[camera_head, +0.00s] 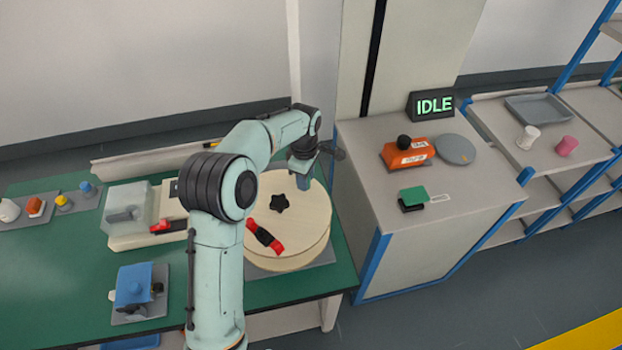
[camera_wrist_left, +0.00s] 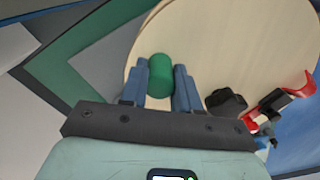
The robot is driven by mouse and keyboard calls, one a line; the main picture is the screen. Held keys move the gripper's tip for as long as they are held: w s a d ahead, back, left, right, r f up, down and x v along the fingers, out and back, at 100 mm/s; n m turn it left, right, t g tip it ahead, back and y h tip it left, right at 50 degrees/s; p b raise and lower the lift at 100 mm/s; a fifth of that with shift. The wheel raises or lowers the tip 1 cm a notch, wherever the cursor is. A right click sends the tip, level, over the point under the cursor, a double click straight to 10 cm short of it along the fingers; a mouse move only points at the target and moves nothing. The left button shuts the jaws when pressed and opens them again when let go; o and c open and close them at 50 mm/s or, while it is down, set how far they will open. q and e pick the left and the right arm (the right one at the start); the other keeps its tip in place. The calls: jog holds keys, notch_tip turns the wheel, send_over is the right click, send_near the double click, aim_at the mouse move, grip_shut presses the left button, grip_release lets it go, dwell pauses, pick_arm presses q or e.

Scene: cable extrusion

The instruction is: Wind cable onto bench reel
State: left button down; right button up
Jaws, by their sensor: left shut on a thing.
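The bench reel (camera_head: 308,225) is a pale wooden disc lying flat on the green bench, with a black star knob (camera_head: 279,203) at its middle. It also fills much of the left wrist view (camera_wrist_left: 225,40). A red and black clamp (camera_head: 264,236) sits on the reel's near left part. My left gripper (camera_head: 300,186) is over the far side of the reel. In the left wrist view its blue fingers (camera_wrist_left: 161,80) are shut on a green cylindrical grip (camera_wrist_left: 159,72) over the disc. The grip is hidden in the head view. I cannot make out any cable. My right gripper is out of view.
A clear-lidded box (camera_head: 130,215) and a blue-topped device (camera_head: 135,287) stand left on the green bench (camera_head: 75,265). Right, a grey cabinet holds an orange device (camera_head: 407,153), a grey disc (camera_head: 455,149) and a screen reading IDLE (camera_head: 432,105). A shelf rack stands beyond.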

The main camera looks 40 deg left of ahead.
aim_at(274, 180)
pick_arm(q)
jog(key=a+n+p, duration=0.1)
jog(key=a+n, duration=0.1)
jog(key=shift+a+r+n, duration=0.15)
jog(key=shift+a+n, duration=0.15)
jog(key=shift+n, duration=0.1)
jog(key=a+n, duration=0.1)
jog(key=a+n+p, duration=0.1)
jog(key=shift+s+a+n, duration=0.15)
jog(key=shift+s+n, duration=0.2)
jog(key=shift+n, duration=0.05)
jog(key=shift+s+a+n+p, duration=0.2)
jog(key=shift+s+a+n, duration=0.1)
jog(key=shift+a+n, duration=0.25)
jog(key=shift+s+a+n+p, duration=0.25)
jog(key=shift+a+n, duration=0.1)
jog(key=shift+n, duration=0.3)
jog(key=shift+s+a+n+p, duration=0.15)
jog(key=shift+s+a+n, duration=0.35)
jog(key=shift+n, duration=0.3)
jog(key=shift+s+a+n+p, duration=0.15)
jog(key=shift+s+a+n, duration=0.35)
jog(key=shift+n, duration=0.3)
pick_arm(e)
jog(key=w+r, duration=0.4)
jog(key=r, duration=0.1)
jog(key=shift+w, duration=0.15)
pick_arm(q)
jog(key=c, duration=0.8)
grip_release()
